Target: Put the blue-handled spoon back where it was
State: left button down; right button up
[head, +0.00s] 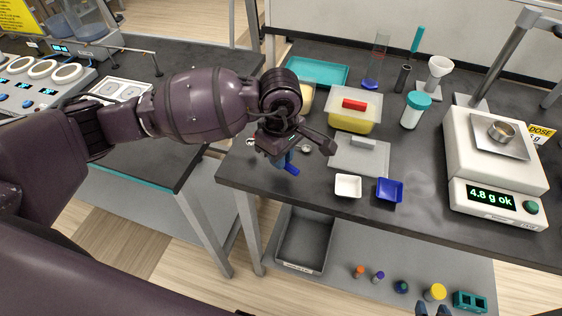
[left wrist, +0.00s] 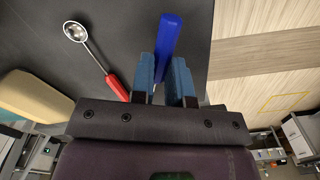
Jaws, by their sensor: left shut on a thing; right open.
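My left gripper (head: 284,160) is over the front left edge of the dark bench. It is shut on the blue handle (head: 291,169) of the spoon. In the left wrist view the blue handle (left wrist: 170,42) sticks out between the two fingers (left wrist: 162,82); the spoon's bowl cannot be made out. A red-handled spoon (left wrist: 95,60) with a round metal bowl lies on the bench to the left of the fingers in that view. My right gripper (head: 432,309) shows only as two fingertips, apart, at the bottom edge of the head view.
A white dish (head: 348,185) and blue dish (head: 389,191) stand right of the left gripper. Behind are a grey plate (head: 358,157), a yellow container (head: 352,120) and a teal tray (head: 318,71). A scale (head: 493,165) reading "4.8 g ok" holds a metal cup (head: 501,133).

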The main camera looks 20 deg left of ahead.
pick_arm(q)
jog(key=shift+f, duration=1.5)
jog(key=c, duration=1.1)
grip_release()
notch_tip(320, 180, up, 12)
jog(key=shift+r, duration=0.2)
